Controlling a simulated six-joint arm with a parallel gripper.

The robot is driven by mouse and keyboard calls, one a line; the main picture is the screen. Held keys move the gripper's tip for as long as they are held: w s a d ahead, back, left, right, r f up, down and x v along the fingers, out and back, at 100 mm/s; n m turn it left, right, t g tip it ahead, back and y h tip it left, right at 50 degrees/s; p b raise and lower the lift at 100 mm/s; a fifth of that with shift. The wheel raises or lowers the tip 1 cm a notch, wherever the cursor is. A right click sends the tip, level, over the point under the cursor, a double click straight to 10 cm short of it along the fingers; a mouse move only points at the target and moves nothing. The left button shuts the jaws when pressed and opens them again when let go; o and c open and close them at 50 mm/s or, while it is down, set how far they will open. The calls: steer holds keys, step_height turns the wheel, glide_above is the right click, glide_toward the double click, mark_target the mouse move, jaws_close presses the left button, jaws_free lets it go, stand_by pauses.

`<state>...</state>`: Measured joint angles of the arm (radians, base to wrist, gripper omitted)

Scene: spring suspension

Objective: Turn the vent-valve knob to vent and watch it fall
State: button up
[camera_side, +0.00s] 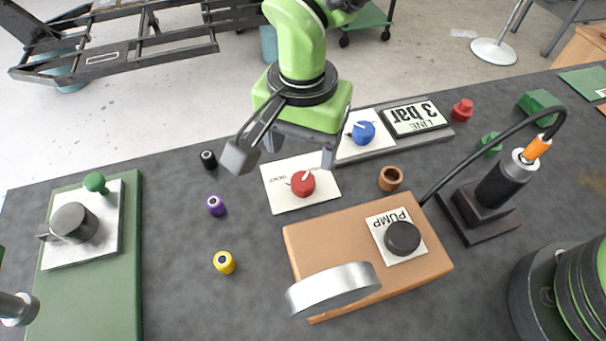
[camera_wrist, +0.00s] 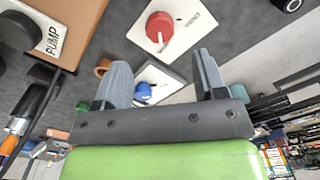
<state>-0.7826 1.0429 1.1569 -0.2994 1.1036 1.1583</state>
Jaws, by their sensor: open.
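The red vent-valve knob (camera_side: 303,183) sits on a white plate (camera_side: 284,198) printed with lettering, on the dark table. My gripper (camera_side: 284,160) is open and empty, with its fingers spread above and just behind the red knob, apart from it. In the wrist view the red knob (camera_wrist: 159,27) lies beyond the fingertips of my gripper (camera_wrist: 162,72), near the top of the picture. No suspended part that falls can be made out.
A blue knob (camera_side: 363,132) and a "LINE 3 bar" display (camera_side: 415,118) stand behind right. An orange-brown block (camera_side: 300,237) with a black PUMP knob (camera_side: 402,238) is in front. Small black, purple (camera_side: 216,205) and yellow (camera_side: 224,262) cylinders lie left, with clear table between.

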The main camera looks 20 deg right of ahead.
mark_target(303, 180)
step_height(303, 180, down, 9)
steer(key=shift+r, duration=0.2)
steer(key=c, duration=0.9)
